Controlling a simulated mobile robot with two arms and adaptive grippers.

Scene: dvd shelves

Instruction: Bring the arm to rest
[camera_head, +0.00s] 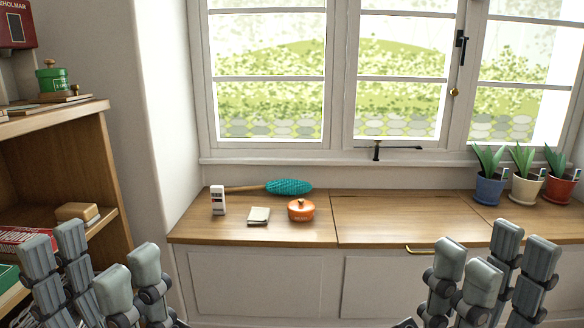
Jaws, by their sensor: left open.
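My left gripper (92,265) is at the lower left, in front of the wooden shelf unit. Its grey fingers point up and stand apart, open, with nothing between them. My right gripper (495,262) is at the lower right, in front of the white cabinet front below the counter. Its fingers also point up and stand apart, with nothing seen between them. The lower parts of both grippers are cut off by the bottom edge of the view.
The wooden shelf unit (118,170) stands at left. A brass handle (424,250) sits on the cabinet. The middle counter is clear.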

